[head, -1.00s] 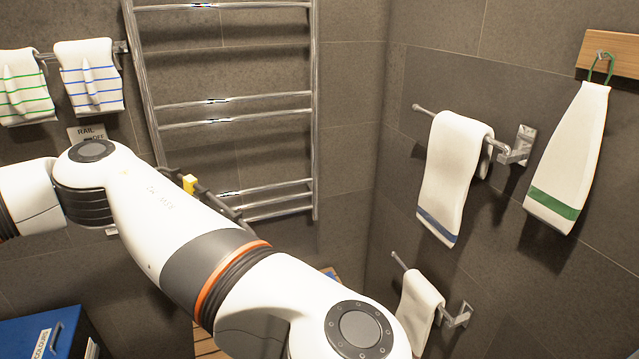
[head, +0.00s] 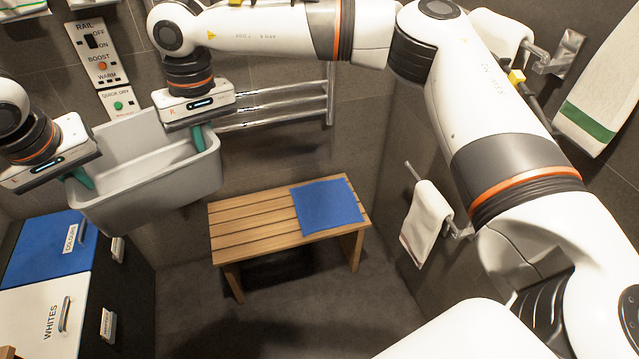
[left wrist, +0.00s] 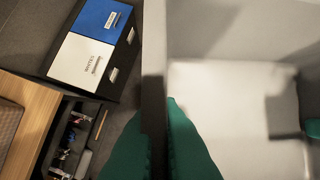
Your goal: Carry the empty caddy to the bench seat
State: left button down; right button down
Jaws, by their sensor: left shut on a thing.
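The caddy (head: 150,190) is a pale grey open tub, held up in the air at the left of the head view. Its bare inside (left wrist: 225,100) shows in the left wrist view, with no contents visible. My left gripper (head: 80,179) is shut on the caddy's left end wall. My right gripper (head: 199,138) has its teal fingers at the right end wall and appears clamped on it. The wooden slatted bench seat (head: 255,215) stands on the floor to the right of the caddy and below it, with a folded blue cloth (head: 328,206) on its right part.
Blue-lidded (head: 45,243) and white-lidded (head: 40,318) laundry bins stand at lower left. A heated rail (head: 290,105) is on the back wall behind the bench. A small towel (head: 426,222) hangs right of the bench. The bench's left part is bare.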

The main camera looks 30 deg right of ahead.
aim_at(250, 226)
jog(key=i+z, duration=0.3)
jog(key=i, duration=0.15)
jog(key=i+j+z, duration=0.15)
jog(key=i+z, duration=0.15)
jog(key=i, duration=0.15)
jog(key=i+j, duration=0.2)
jog(key=i, duration=0.25)
